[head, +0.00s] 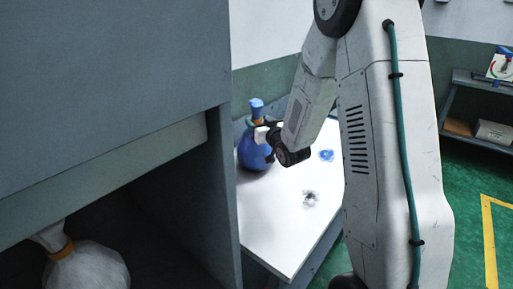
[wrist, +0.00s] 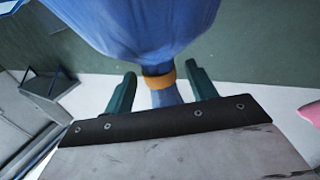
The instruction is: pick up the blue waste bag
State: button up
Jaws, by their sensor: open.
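The blue waste bag (head: 254,156) stands upright on a white-topped table, its neck tied with an orange band and its blue top sticking up. In the wrist view the bag (wrist: 140,28) fills the upper middle, with the orange band (wrist: 158,81) around its neck. My gripper (head: 266,136) is at the bag's neck. In the wrist view my gripper (wrist: 161,88) is open, one green finger on each side of the neck. Gaps show between the fingers and the neck. The arm hides part of the table.
A crumpled blue piece (head: 326,155) and a crumpled grey piece (head: 310,198) lie on the white table (head: 275,225). A large grey cabinet (head: 110,70) fills the left, with a white tied bag (head: 88,268) in its opening. A low shelf (head: 470,128) stands at right.

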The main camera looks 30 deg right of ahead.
jog(key=shift+w, duration=1.1)
grip_shut()
